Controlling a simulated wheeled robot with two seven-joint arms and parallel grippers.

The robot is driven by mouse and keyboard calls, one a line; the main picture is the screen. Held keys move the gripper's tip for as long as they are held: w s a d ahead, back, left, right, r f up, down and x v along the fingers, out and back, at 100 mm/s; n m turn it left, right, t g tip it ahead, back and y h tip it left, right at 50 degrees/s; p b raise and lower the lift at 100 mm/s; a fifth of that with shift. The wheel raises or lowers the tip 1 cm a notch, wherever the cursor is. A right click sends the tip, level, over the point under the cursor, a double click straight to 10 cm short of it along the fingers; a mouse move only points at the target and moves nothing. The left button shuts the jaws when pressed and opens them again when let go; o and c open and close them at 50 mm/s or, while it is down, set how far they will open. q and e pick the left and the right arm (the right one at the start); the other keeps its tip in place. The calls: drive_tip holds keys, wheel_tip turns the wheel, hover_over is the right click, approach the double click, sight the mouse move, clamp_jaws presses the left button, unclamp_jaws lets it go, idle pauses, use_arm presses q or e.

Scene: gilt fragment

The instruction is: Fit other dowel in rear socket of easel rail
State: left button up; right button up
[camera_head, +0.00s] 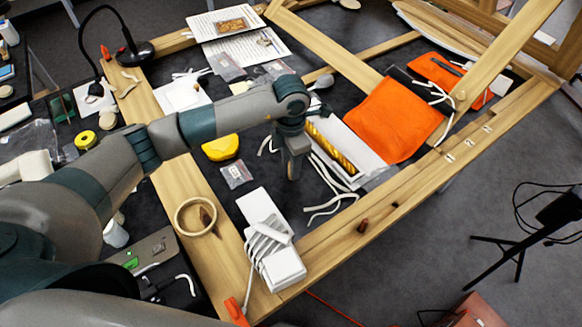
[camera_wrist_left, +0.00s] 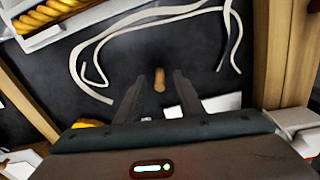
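The easel rail (camera_head: 430,180) is the long wooden bar along the lower right of the frame. A short brown dowel (camera_head: 362,226) stands in the rail, and a small dark socket (camera_head: 395,205) shows farther along it. My left gripper (camera_head: 292,172) points down over the black surface inside the frame. In the left wrist view, another dowel (camera_wrist_left: 160,80) is between the fingertips of my left gripper (camera_wrist_left: 159,84). The fingers are apart, with a visible gap on each side of that dowel. It is hidden behind the gripper in the head view. My right gripper is out of view.
A white box with a gilt moulding (camera_head: 334,148) and white cords (camera_head: 325,190) lie beside the left gripper. An orange cloth (camera_head: 392,118) lies near the rail. A white device (camera_head: 280,265) sits at the front corner. A yellow object (camera_head: 220,148) lies left.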

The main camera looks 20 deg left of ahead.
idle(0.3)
use_arm(q)
clamp_jaws()
drive_tip(key=shift+r+b, duration=0.7)
drive_tip(key=shift+r, duration=0.05)
wheel_tip(320, 180, up, 2)
drive_tip(key=shift+d+r+b, duration=0.1)
drive_tip(key=shift+r+b, duration=0.15)
drive_tip(key=shift+b, duration=0.6)
drive_tip(key=s+d+r+b, duration=0.1)
drive_tip(key=d+r+b, duration=0.3)
drive_tip(key=d+r, duration=0.3)
drive_tip(key=d, duration=0.4)
drive_tip(key=shift+s+d, duration=0.2)
drive_tip(key=shift+s, duration=0.2)
